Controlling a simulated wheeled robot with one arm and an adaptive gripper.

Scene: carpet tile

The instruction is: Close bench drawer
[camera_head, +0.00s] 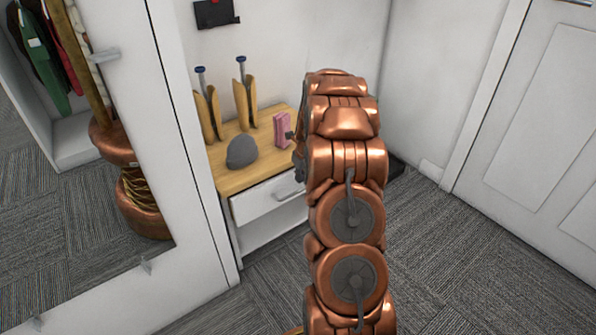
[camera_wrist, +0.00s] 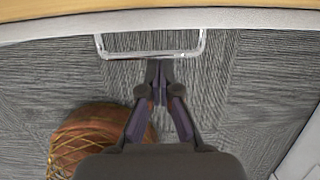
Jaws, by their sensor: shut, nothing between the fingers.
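The bench (camera_head: 224,178) has a wooden top and a white body, and stands against the wall in the head view. Its white drawer front (camera_head: 256,204) has a metal bar handle (camera_head: 290,194); my arm hides the right part. How far the drawer stands out is hard to tell. In the wrist view the drawer's pale edge (camera_wrist: 60,27) runs below the wood, with the handle (camera_wrist: 150,55) sticking out from it. My gripper (camera_wrist: 158,68) is shut and empty, its tips close to the handle's outer bar; contact cannot be told. My arm hides the gripper in the head view.
On the bench top are a grey cap (camera_head: 242,151), a pink box-like item (camera_head: 282,130) and two tan boot-like items (camera_head: 245,103) with blue-topped inserts. A mirror (camera_head: 75,180) stands at left, a white door (camera_head: 540,130) at right. Carpet (camera_head: 450,255) is clear at right.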

